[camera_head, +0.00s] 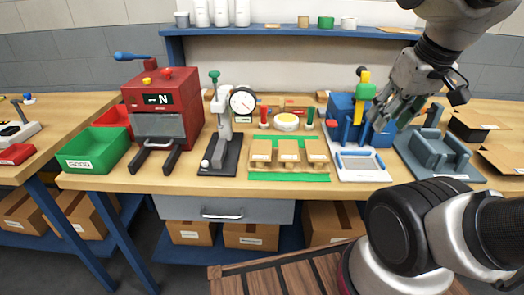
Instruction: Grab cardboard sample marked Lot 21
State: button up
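Three tan cardboard-coloured samples stand in a row on a green mat (289,178) at the middle of the workbench: a left one (261,155), a middle one (288,156) and a right one (316,156). Each seems to carry a small pale label, too small to read, so I cannot tell which is Lot 21. My gripper (384,112) hangs in the air at upper right, in front of the blue device, to the right of the samples and apart from them. Its fingers are dark and small against the blue, and I cannot tell whether they are open.
A dial gauge stand (241,103) is left of the mat, with a red machine (162,105) and green bin (93,150) beyond. A blue device (345,115) and a grey-blue fixture (437,155) stand at right. Open cardboard boxes (506,157) lie at the far right.

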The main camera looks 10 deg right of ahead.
jog(key=o, duration=0.5)
jog(key=shift+w+a, duration=0.1)
jog(key=shift+a, duration=0.15)
jog(key=o, duration=0.4)
jog(key=w+a+f+n+g, duration=0.1)
jog(key=w+a, duration=0.1)
jog(key=w+a+f+n+g, duration=0.1)
jog(key=w+a+f, duration=0.1)
jog(key=a, duration=0.1)
jog(key=w+a+f+n+g, duration=0.1)
jog(key=w+a, duration=0.1)
jog(key=a, duration=0.1)
jog(key=shift+w+a+f, duration=0.15)
jog(key=shift+w+f, duration=0.25)
jog(key=shift+c, duration=0.2)
jog(key=m+g, duration=0.2)
jog(key=m, duration=0.1)
send_over(260, 158)
jog(key=f, duration=0.5)
jog(key=shift+s+d+f, duration=0.3)
jog(key=shift+d+f, duration=0.1)
jog(key=m, duration=0.1)
jog(key=w+m, duration=0.1)
jog(key=m, duration=0.1)
jog(key=shift+w+a+t, duration=0.1)
jog(key=shift+a+t, duration=0.25)
jog(key=shift+t, duration=0.05)
jog(key=f, duration=0.6)
jog(key=shift+s+f, duration=0.25)
jog(key=shift+f, duration=0.15)
